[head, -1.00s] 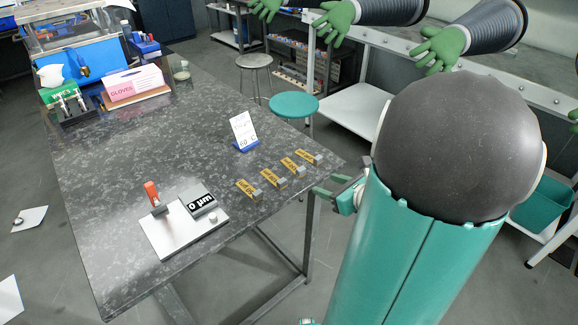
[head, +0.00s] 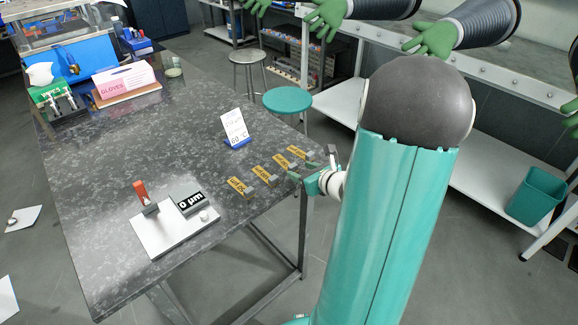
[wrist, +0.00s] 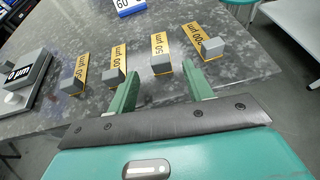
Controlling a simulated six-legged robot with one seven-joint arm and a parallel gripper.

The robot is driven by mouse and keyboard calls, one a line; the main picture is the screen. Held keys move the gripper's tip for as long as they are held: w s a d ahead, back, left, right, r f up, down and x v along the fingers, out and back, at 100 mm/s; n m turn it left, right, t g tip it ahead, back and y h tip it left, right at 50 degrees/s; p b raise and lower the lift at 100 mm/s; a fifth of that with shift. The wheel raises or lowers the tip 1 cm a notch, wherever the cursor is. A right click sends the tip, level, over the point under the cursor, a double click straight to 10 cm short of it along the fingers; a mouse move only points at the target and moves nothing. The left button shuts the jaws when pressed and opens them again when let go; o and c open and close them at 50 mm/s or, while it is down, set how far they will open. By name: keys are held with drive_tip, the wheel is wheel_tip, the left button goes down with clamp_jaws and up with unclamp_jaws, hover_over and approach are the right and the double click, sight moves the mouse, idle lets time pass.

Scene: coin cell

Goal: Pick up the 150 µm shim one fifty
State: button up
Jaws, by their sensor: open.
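Several yellow-labelled shims with grey end blocks lie in a row near the table edge. In the wrist view, the third from the left reads "50 µm" with its front partly covered by its block; I take it as the 150 µm shim (wrist: 160,47). It also shows in the head view (head: 282,161). My gripper (wrist: 160,72) is open and empty, its green fingers on either side of this shim's near end; contact cannot be told. In the head view my gripper (head: 312,166) is at the table's right edge, by the row.
Neighbouring shims (wrist: 113,66) (wrist: 193,40) lie close on both sides. A white plate (head: 165,235) with a "0 µm" display (head: 191,203) and red-handled tool stands left. A small sign (head: 234,127) stands behind the row. The table's middle is clear.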

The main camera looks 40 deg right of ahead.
sight(295, 167)
drive_tip(key=x, duration=0.3)
drive_tip(key=shift+w, duration=0.2)
drive_tip(key=c, duration=1.1)
drive_tip(key=shift+o, duration=0.2)
